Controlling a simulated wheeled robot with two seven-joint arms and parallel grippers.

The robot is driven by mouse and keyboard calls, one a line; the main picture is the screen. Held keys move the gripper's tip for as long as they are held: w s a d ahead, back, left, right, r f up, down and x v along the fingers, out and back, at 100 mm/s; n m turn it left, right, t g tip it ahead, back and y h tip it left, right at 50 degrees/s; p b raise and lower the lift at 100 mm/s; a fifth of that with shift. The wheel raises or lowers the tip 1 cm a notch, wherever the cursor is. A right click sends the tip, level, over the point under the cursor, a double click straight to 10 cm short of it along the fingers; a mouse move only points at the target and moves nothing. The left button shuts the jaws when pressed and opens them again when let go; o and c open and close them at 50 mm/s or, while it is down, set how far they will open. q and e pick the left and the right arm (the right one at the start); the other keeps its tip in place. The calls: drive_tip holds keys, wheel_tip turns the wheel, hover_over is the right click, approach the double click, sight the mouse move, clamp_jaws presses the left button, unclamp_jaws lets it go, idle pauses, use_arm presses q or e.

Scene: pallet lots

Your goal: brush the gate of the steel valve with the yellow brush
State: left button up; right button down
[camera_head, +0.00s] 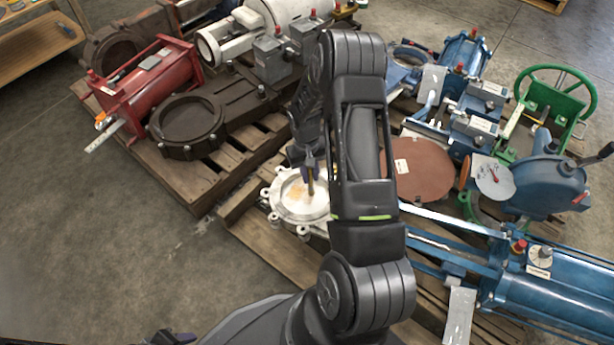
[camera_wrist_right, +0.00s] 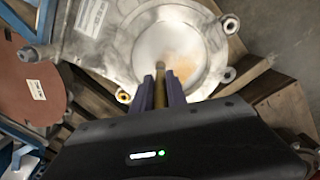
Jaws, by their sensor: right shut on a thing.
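The steel valve (camera_head: 284,209) lies flat on a pallet, its round pale gate facing up. An orange-brown patch shows on the gate (camera_head: 300,194); in the wrist view the patch is on the right half of the gate (camera_wrist_right: 165,42). My right gripper (camera_head: 308,168) is over the gate, shut on the yellow brush (camera_head: 311,186), which points down at it. In the wrist view, the purple fingers (camera_wrist_right: 160,90) hide most of the brush (camera_wrist_right: 185,68). Whether the brush tip touches the gate I cannot tell. A small part of my left gripper (camera_head: 170,338) shows at the bottom edge.
A brown round plate (camera_head: 420,168) lies right of the steel valve, partly behind my arm. Blue valves and cylinders (camera_head: 540,265) crowd the right. A dark valve (camera_head: 188,125) and a red actuator (camera_head: 150,88) stand on the left pallet. Floor at lower left (camera_head: 100,240) is clear.

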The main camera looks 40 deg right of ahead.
drive_tip(key=d, duration=0.3)
drive_tip(key=shift+s+b, duration=0.1)
drive_tip(key=shift+b, duration=0.2)
drive_tip(key=shift+s+d, duration=0.1)
drive_tip(key=shift+s+d+r+p, duration=0.15)
drive_tip(key=shift+s+p, duration=0.3)
drive_tip(key=shift+s, duration=0.4)
drive_tip(key=shift+w, duration=0.1)
drive_tip(key=shift+w+a+b, duration=0.25)
drive_tip(key=shift+w+b, duration=0.2)
drive_tip(key=shift+w, duration=0.45)
drive_tip(key=shift+s, duration=0.1)
